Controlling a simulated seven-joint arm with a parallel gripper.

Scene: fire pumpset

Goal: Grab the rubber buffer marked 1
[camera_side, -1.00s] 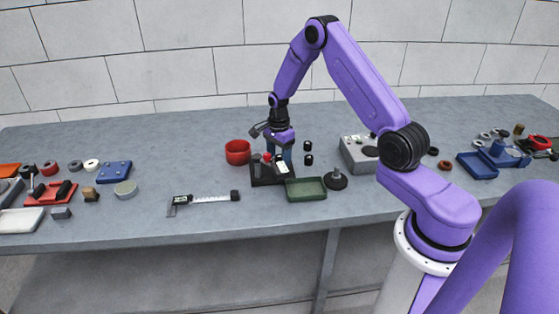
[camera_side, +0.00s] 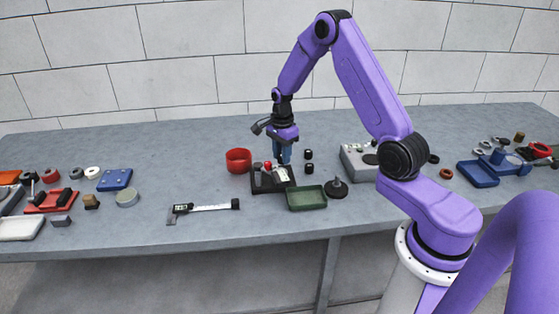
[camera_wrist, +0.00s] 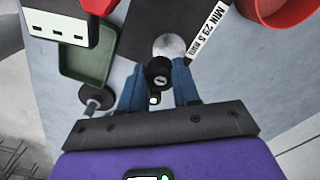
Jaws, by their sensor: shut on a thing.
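My gripper (camera_side: 284,157) points down above the black gauge stand (camera_side: 258,187) with its blue fingers shut. In the wrist view, my gripper (camera_wrist: 157,78) has a black rubber buffer (camera_wrist: 158,70) between its fingertips. A small pale mark shows on the buffer, but I cannot read it. In the side view the held buffer cannot be made out. Two other black buffers, an upper one (camera_side: 308,155) and a lower one (camera_side: 309,169), stand on the table to the right of my fingers. Their marks are too small to read.
A red bowl (camera_side: 238,160) stands left of the gauge stand. A green tray (camera_side: 306,198) and a dark round-based knob (camera_side: 336,189) are in front to the right. A grey box (camera_side: 357,160) stands further right. A caliper (camera_side: 206,208) lies at the front left.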

